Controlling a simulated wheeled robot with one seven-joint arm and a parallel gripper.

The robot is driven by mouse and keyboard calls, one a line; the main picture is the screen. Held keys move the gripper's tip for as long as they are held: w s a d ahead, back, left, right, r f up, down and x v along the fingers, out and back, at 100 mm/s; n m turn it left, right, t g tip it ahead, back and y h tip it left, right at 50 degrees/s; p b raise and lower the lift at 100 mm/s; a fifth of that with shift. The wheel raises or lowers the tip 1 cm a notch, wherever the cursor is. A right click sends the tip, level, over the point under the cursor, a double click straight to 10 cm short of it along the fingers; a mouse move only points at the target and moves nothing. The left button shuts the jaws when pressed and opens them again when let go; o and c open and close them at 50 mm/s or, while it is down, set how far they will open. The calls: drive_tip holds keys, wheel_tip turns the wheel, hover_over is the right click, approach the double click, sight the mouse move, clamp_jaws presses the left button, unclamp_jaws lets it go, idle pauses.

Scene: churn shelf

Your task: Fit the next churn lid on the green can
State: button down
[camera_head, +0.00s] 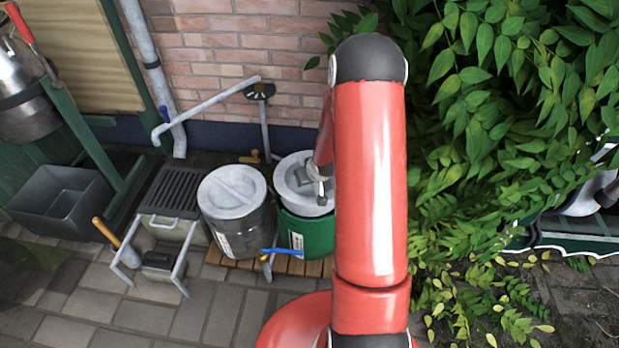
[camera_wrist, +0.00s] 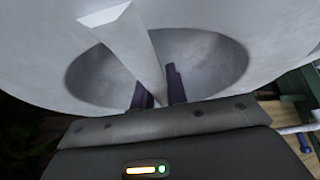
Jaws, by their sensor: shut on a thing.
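The green can (camera_head: 308,236) stands on a wooden slatted base, partly hidden by my red arm. A grey metal churn lid (camera_head: 291,183) is at the top of the green can; whether it is fully seated I cannot tell. My gripper (camera_head: 318,180) is at this lid, mostly hidden behind my arm. In the wrist view my gripper's dark fingers (camera_wrist: 159,90) are shut on the lid's raised bar handle (camera_wrist: 130,48), above the dished recess of the lid (camera_wrist: 215,62).
A dark grey can with a grey lid (camera_head: 232,190) stands close on the left. A blue-handled tap (camera_head: 283,251) is in front of the cans. A pipe with a tap (camera_head: 262,92) rises behind. Dense leaves (camera_head: 480,130) crowd the right.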

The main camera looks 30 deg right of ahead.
sight(309, 186)
drive_tip(key=shift+f+b, duration=1.2)
drive_tip(key=shift+f, duration=0.2)
idle(0.5)
drive_tip(key=shift+f+b, duration=0.35)
drive_tip(key=shift+f+b, duration=0.65)
drive_tip(key=shift+f, duration=0.05)
drive_tip(key=shift+f+b, duration=0.3)
drive_tip(key=shift+f, duration=0.05)
idle(0.4)
drive_tip(key=c, duration=1.4)
unclamp_jaws()
drive_tip(key=shift+o, duration=0.4)
drive_tip(key=shift+f, duration=0.15)
